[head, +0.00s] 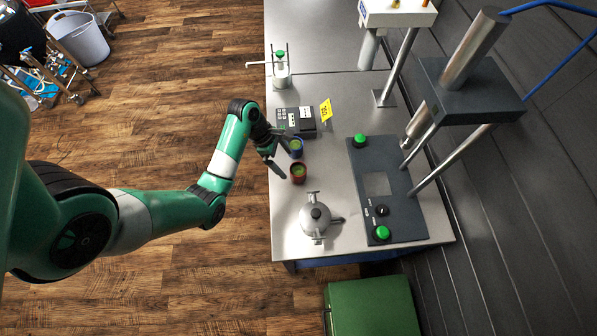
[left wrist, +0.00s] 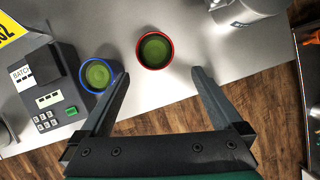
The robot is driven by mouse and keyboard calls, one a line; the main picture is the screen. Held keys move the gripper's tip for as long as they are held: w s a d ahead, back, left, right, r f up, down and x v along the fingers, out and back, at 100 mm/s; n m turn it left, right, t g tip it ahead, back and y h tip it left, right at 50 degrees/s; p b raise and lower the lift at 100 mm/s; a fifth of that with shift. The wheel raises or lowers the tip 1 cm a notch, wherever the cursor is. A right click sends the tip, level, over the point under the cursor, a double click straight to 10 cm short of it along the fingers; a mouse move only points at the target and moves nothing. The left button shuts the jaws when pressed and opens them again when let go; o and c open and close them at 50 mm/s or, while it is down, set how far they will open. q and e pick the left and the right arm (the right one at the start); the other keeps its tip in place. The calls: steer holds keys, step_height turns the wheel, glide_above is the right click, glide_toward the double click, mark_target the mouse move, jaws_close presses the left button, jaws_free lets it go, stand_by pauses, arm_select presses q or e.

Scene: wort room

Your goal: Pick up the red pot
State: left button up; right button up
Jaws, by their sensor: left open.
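The red pot (head: 298,172) stands upright on the grey bench near its left edge, with green contents. In the left wrist view the red pot (left wrist: 154,51) lies ahead of the fingertips, between their lines and apart from them. A blue pot (head: 296,147) with green contents stands close by; in the left wrist view the blue pot (left wrist: 98,75) is beside the left finger's tip. My left gripper (head: 283,154) is open and empty at the bench edge, next to both pots. My right gripper is not in view.
A keypad device (head: 297,121) and a yellow tag (head: 326,110) lie beyond the pots. A metal vessel (head: 315,217) stands on the near side. A dark panel with green buttons (head: 365,190) lies to the right. Bare bench separates the pots from the panel.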

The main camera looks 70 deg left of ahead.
mark_target(298, 174)
arm_select(q)
steer(key=x, duration=0.3)
steer(key=shift+w+f, duration=0.1)
steer(key=shift+f, duration=0.05)
steer(key=x, duration=0.2)
steer(key=w+b+x, duration=0.1)
steer(key=x, duration=0.2)
steer(key=shift+d, duration=0.1)
steer(key=shift+w, duration=0.1)
steer(key=c, duration=1.5)
steer(key=shift+r, duration=0.2)
steer(key=shift+r, duration=0.25)
step_height(298, 174, up, 3)
steer(key=s+a+r+p, duration=0.3)
steer(key=s+r+p, duration=0.4)
steer(key=s, duration=0.6)
steer(key=shift+d+v, duration=0.2)
steer(key=shift+v, duration=1)
